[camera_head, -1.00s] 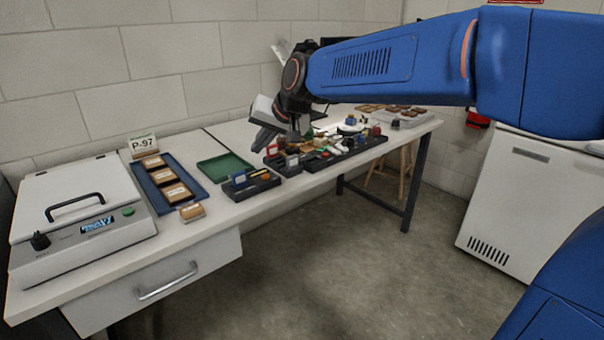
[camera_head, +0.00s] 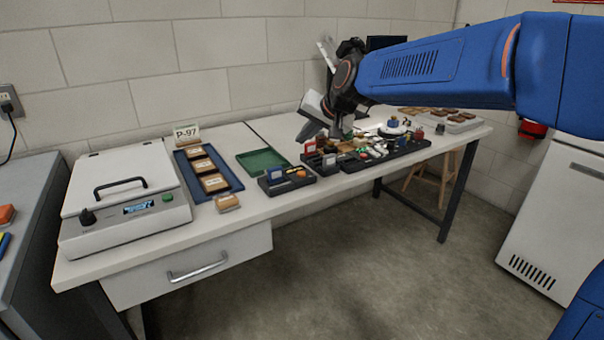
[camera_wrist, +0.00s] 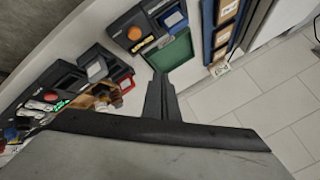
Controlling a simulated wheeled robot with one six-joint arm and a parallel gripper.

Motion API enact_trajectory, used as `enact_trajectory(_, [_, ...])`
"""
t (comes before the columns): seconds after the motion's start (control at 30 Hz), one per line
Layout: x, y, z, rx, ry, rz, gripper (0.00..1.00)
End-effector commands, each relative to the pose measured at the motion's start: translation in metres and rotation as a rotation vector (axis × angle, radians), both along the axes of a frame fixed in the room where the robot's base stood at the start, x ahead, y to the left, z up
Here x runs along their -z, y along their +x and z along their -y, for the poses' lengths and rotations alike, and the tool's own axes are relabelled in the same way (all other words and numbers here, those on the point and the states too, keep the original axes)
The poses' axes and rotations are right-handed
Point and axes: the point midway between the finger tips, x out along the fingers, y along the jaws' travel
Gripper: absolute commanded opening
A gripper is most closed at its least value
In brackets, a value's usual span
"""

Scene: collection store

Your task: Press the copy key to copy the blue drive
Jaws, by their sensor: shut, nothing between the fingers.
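A dark dock (camera_head: 288,184) near the table's front edge holds a small blue block (camera_head: 275,174), probably the blue drive. The dock also shows in the wrist view, with a blue piece (camera_wrist: 173,19) and a round orange key (camera_wrist: 134,33). I cannot read any key labels. My gripper (camera_wrist: 161,88) is shut and empty, above the table beside the docks and the green tray. In the head view its fingertips are hard to make out.
A green tray (camera_head: 282,154) lies behind the docks. A blue tray (camera_head: 226,186) holds framed items, left of it. A white machine (camera_head: 110,225) with a handle stands at the left end. Small items crowd the table further right. A grey surface (camera_head: 35,185) stands at far left.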

Motion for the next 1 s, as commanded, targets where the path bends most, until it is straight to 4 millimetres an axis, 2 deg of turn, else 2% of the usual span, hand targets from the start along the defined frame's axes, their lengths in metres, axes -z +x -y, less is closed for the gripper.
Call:
enact_trajectory(0.4, [0.050,-0.001,0.000,0.000,-0.001,-0.001,0.00])
enact_trajectory(0.6, [0.068,0.000,0.000,0.001,0.000,-0.002,0.00])
enact_trajectory(1.0, [0.076,0.000,0.000,0.000,0.000,0.001,0.00])
